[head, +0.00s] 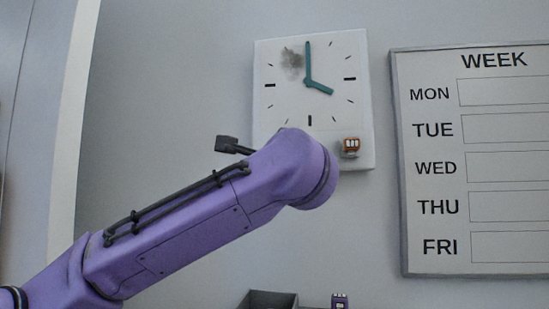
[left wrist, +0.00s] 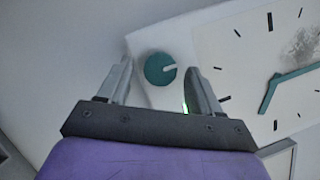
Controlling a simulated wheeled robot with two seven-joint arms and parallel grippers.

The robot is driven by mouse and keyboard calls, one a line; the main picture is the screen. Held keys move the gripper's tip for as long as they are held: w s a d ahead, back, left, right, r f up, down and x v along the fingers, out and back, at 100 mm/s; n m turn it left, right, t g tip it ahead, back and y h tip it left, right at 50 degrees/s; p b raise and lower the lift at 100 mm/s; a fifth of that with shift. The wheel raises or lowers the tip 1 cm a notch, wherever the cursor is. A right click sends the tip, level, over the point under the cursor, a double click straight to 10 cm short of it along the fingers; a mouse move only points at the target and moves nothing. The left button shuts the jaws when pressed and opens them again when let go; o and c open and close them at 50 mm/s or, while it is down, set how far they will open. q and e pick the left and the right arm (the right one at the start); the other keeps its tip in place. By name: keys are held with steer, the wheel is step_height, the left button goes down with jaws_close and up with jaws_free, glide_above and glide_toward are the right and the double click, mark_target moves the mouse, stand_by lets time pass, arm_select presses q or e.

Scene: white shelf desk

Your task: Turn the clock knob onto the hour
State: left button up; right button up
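The square white clock (head: 335,65) hangs on the wall. Its long teal hand (head: 308,60) points straight up, and its short hand (head: 320,87) points right and slightly down, near four. The round teal knob (left wrist: 160,69) with a white pointer mark shows in the left wrist view near a clock corner. In the head view my left arm hides the knob and the clock's lower left. My left gripper (left wrist: 160,78) is open, with one finger on each side of the knob in the picture; contact cannot be told. My right gripper is not in view.
A small orange-brown and white block (head: 350,147) sits at the clock's lower right. A framed week board (head: 403,200) hangs to the right. A dark grey bin (head: 268,299) and a small purple item (head: 340,301) are at the bottom edge. A dark smudge (head: 292,63) marks the clock face.

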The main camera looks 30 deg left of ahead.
arm_select(q)
steer(key=b+v, duration=0.4)
steer(key=v, duration=0.6)
steer(key=shift+s+d, duration=0.2)
